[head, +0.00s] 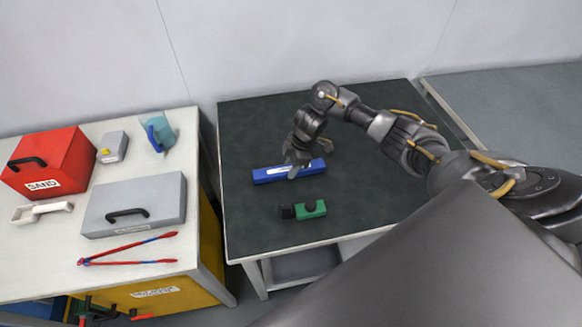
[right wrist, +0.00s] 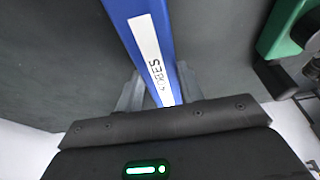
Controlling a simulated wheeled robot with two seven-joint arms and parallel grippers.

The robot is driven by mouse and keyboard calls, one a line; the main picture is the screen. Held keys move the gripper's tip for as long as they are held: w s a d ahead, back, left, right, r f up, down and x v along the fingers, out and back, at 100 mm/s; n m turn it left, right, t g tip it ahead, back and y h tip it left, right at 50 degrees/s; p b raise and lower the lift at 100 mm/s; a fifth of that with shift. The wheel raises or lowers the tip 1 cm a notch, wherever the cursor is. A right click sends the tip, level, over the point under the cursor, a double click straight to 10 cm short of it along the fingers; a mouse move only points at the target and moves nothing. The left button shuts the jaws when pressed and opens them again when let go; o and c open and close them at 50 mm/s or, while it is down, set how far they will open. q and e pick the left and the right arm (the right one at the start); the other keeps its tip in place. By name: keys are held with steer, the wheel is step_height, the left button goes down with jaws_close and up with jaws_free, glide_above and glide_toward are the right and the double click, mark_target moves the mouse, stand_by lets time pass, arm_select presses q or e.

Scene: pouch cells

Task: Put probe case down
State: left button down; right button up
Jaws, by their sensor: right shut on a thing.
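The probe case is a long blue box with a white label reading "PROBES" in part; I take it to be the blue case (head: 268,175) on the dark table in the head view. It also shows in the right wrist view (right wrist: 138,22), running up between the fingers. My right gripper (head: 298,166) is over the middle of the case, and in the right wrist view the gripper (right wrist: 160,92) has a finger on each side of it, shut on it. Whether the case touches the table top cannot be told for certain. My left gripper is not in view.
A green and black device (head: 311,208) lies on the dark table (head: 250,125) just in front of the case. The white-topped cabinet (head: 60,238) at left bears a red sand box (head: 60,160), a grey case (head: 150,198) and red-blue tongs (head: 135,246). The table's back left is clear.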

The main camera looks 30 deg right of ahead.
steer(key=shift+f, duration=0.15)
steer(key=shift+f, duration=0.15)
steer(key=o, duration=1)
steer(key=shift+o, duration=0.2)
steer(key=p+v, duration=0.2)
steer(key=v, duration=1)
